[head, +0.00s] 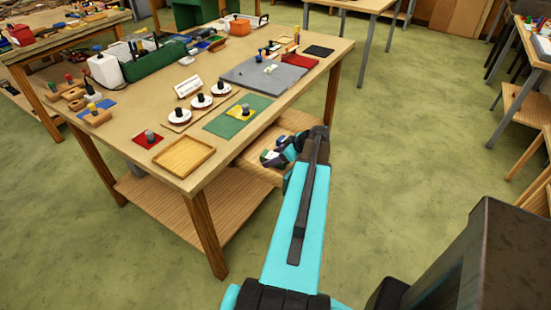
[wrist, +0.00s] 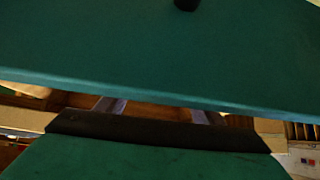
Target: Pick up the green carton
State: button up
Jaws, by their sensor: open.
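I cannot pick out a green carton for certain. A dark green box-like thing (head: 195,12) stands at the far edge of the wooden table, partly cut off by the top of the head view. A long green open container (head: 138,64) stands nearer, at the table's left side. My gripper (head: 268,156) is open, small and partly hidden by my teal arm, beside the table's right edge and well short of both. The wrist view is dark and mostly filled by teal surfaces, and I cannot make out a carton there.
The table (head: 228,160) carries a wooden tray (head: 183,156), a green mat (head: 222,128), a grey board (head: 262,76) and a white bottle (head: 105,71). A lower shelf (head: 160,212) runs under it. Green floor (head: 400,130) is open to the right, with other tables beyond.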

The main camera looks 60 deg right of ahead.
aim_at(274, 156)
jog(key=c, duration=1.2)
jog(key=shift+r, duration=0.1)
jog(key=shift+r+b, duration=1.4)
jog(key=shift+r, duration=3.5)
